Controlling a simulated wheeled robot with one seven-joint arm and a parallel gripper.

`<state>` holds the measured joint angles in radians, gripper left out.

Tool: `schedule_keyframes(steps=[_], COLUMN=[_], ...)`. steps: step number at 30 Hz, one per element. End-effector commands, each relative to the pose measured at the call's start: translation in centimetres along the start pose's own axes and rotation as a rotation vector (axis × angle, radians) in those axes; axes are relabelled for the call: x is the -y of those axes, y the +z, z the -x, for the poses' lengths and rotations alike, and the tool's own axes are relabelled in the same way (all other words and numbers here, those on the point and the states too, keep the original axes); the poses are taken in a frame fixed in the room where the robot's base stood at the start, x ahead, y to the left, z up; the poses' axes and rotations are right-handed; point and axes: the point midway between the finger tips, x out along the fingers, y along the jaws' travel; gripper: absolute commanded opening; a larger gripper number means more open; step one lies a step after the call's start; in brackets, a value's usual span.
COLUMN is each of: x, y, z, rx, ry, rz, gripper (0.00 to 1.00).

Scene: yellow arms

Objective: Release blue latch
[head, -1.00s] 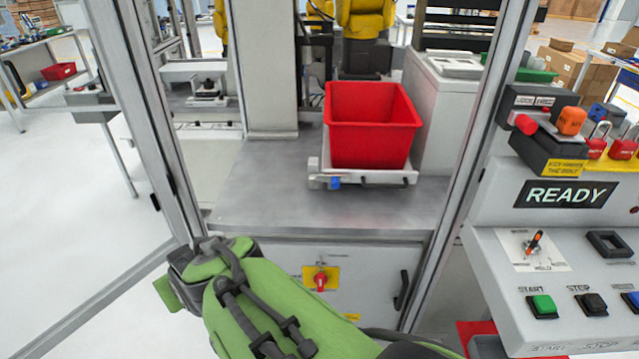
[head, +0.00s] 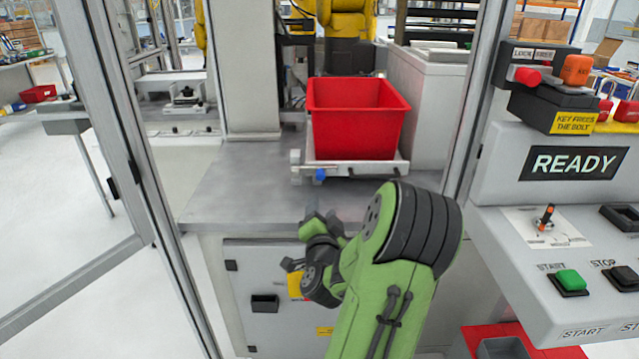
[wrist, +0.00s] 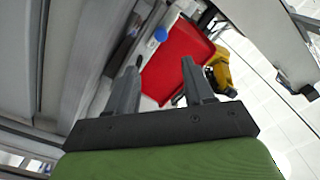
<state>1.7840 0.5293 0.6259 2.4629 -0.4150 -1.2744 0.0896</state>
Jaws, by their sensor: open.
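The blue latch (head: 320,175) is a small blue knob at the front left of the light tray (head: 365,168) under the red bin. In the wrist view the blue latch (wrist: 160,34) shows beyond the gap between my fingers, beside the bin. My gripper (wrist: 158,82) is open, with its two dark fingers apart and nothing between them. In the head view my gripper (head: 322,222) is in front of and below the latch, near the front edge of the bench, apart from the latch. My green forearm hides part of the cabinet front.
The red bin (head: 358,120) sits on the tray on the grey bench (head: 235,195). Metal door posts (head: 468,110) frame the opening on both sides. A control panel (head: 560,230) with a READY sign stands at the right. The bench left of the tray is clear.

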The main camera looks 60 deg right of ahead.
Motion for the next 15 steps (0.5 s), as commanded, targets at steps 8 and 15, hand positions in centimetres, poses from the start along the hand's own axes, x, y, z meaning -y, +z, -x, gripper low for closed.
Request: schedule_keyframes(steps=[8,15], x=[0.6,0.2], y=[-0.5,-0.1], z=[-6.0,-11.8], rx=[0.001,0.0], ry=[-0.002,-0.002], rz=[0.0,0.001], gripper=[0.52,0.52])
